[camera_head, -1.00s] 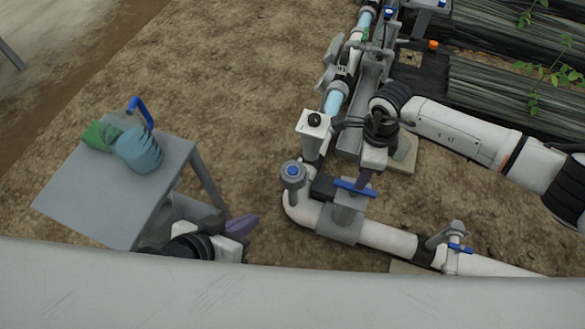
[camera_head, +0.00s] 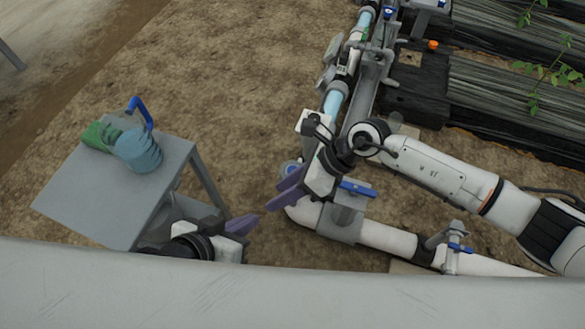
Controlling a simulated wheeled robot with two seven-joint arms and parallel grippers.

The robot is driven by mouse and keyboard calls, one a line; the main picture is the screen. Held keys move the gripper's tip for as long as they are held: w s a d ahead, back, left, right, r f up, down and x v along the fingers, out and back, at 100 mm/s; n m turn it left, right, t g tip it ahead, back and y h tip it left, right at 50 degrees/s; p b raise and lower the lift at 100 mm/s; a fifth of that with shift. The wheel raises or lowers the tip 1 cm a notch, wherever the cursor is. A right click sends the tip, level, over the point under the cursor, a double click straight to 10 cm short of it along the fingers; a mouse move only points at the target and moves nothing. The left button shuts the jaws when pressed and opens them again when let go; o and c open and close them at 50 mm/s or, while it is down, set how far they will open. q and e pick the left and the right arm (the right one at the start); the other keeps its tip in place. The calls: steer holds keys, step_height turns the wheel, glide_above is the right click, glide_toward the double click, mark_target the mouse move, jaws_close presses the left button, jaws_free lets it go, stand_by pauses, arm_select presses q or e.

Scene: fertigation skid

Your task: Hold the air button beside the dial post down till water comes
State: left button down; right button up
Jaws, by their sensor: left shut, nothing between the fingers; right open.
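The air button (camera_head: 290,167) is a blue cap on a short grey fitting at the pipe's bend, mostly hidden behind my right gripper. The white dial post (camera_head: 304,122) stands just behind it, and my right wrist covers much of its top. My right gripper (camera_head: 278,194) is open, its purple fingers pointing left and lying over the button's fitting in the picture. I cannot tell whether they touch it. My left gripper (camera_head: 254,224) is shut and empty, low beside the table and left of the pipe bend.
A grey table (camera_head: 80,200) at left holds a blue jug (camera_head: 138,150) and a green cloth-like item (camera_head: 98,135). A blue-handled valve (camera_head: 357,189) sits on the pipe right of the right gripper. A smaller blue-handled valve (camera_head: 460,248) is farther right. Bare soil lies between table and pipe.

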steer(key=s+a+r+m+t+y, duration=0.25)
steer(key=a+r+m+y, duration=0.7)
steer(key=r, duration=0.55)
steer(key=w+d+r+m+t, duration=0.5)
steer(key=w+r+m+t, duration=0.15)
steer(key=m+t, duration=0.55)
steer(key=w+d+f+m+t+h, duration=0.1)
steer(key=d+f+m+h, duration=0.5)
steer(key=m, duration=0.3)
steer(key=w+d+f+m+t+h, duration=0.1)
steer(key=d+f+m+h, duration=0.3)
steer(key=d+m, duration=0.45)
steer(key=s+d+f+m+g+h, duration=0.1)
steer(key=s+d+f+m+g, duration=0.1)
steer(key=s, duration=0.5)
steer(key=s+d+f+m+g+h, duration=0.2)
steer(key=s+d+f+m+g, duration=0.1)
steer(key=s+f+m+g, duration=0.2)
step_height(320, 180, down, 3)
steer(key=shift+s+d+f+m, duration=0.2)
steer(key=shift+s+d+m, duration=0.15)
steer(key=shift+s+m, duration=0.45)
